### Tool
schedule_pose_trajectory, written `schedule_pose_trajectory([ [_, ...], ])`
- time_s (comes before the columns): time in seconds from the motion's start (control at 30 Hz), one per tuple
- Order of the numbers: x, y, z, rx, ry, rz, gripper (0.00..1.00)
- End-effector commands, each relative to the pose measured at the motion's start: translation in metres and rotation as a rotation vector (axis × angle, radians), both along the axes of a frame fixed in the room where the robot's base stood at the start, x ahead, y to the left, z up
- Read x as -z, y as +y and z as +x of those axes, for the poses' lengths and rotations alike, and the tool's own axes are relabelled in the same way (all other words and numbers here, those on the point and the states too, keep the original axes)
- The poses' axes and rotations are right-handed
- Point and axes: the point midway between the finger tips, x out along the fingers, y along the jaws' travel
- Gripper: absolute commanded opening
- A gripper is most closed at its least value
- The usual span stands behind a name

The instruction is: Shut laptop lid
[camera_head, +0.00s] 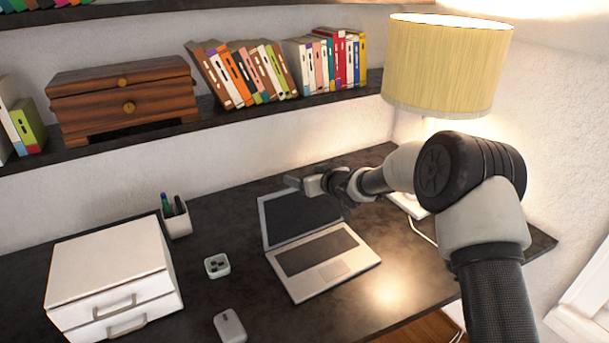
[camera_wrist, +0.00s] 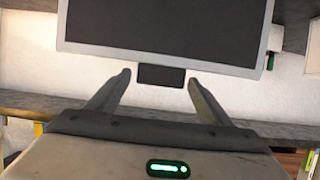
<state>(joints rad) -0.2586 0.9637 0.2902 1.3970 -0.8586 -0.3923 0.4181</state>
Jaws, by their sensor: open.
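A silver laptop (camera_head: 335,278) stands open on the dark desk, its keyboard facing the front. Its lid (camera_head: 290,220) is raised with a dark screen, and the lid also fills the top of the wrist view (camera_wrist: 165,22). My gripper (camera_head: 298,183) is at the lid's top edge, partly in front of its upper right part. In the wrist view my gripper (camera_wrist: 160,82) has its two fingers spread apart, just short of the lid's edge. A small dark block shows between the fingertips. I cannot tell what it is or whether anything touches the lid.
A lamp (camera_head: 445,65) is at the right. A shelf with books (camera_head: 330,62) and a wooden chest (camera_head: 122,95) runs above.

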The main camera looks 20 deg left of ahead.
Motion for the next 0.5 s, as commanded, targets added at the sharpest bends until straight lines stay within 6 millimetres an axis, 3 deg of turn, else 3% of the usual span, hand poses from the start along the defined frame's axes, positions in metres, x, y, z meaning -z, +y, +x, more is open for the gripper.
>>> schedule_pose_trajectory([
  [0.33,0.0020,0.0037,0.0028,0.000,0.000,0.000,0.73],
  [0.5,0.0020,0.0035,0.0028,0.000,0.000,0.000,0.46],
])
